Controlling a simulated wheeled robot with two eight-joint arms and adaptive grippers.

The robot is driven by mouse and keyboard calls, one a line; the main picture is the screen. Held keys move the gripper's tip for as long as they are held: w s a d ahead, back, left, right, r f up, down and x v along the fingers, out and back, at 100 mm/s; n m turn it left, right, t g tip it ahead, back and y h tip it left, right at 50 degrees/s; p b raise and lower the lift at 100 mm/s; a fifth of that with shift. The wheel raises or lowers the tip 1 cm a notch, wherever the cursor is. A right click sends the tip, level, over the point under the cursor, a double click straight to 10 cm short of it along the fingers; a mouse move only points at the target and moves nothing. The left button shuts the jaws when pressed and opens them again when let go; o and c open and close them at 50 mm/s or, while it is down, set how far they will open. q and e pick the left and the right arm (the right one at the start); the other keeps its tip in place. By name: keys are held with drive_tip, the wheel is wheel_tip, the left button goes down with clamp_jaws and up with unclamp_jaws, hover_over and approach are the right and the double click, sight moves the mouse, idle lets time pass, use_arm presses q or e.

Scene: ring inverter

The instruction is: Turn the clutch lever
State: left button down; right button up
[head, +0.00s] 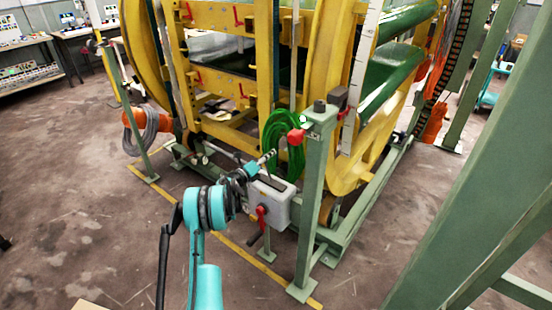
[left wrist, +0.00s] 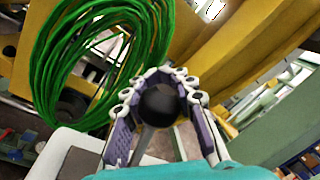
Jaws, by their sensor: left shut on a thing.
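A lever with a round black knob (left wrist: 159,104) and a thin grey rod shows in the left wrist view. My left gripper (left wrist: 165,74) is shut around the knob, with its two jointed fingers curving along both sides of it. In the head view, my left gripper (head: 268,157) is just above the grey box (head: 277,208) on the machine's front frame; the knob is too small to make out there. A red handle (head: 262,216) with a dark grip is on the front of this box. My right gripper is out of view.
A green cable coil (head: 284,135) hangs behind my left gripper. The large yellow ring frame (head: 350,165) is behind. A yellow line (head: 235,248) marks the floor, which is clear in front.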

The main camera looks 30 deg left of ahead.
use_arm(q)
drive_tip(key=shift+w+a+f+n, duration=0.1)
drive_tip(key=shift+a+f+n, duration=0.1)
drive_tip(key=shift+a+n, duration=0.4)
drive_tip(key=shift+a+f+n, duration=0.2)
drive_tip(key=shift+a+n, duration=0.3)
drive_tip(key=shift+n, duration=0.1)
drive_tip(key=c, duration=1.2)
unclamp_jaws()
drive_tip(key=s+a+f, duration=0.1)
drive_tip(key=s, duration=1)
drive_tip(key=shift+s+a+f, duration=0.2)
drive_tip(key=shift+s+a, duration=0.2)
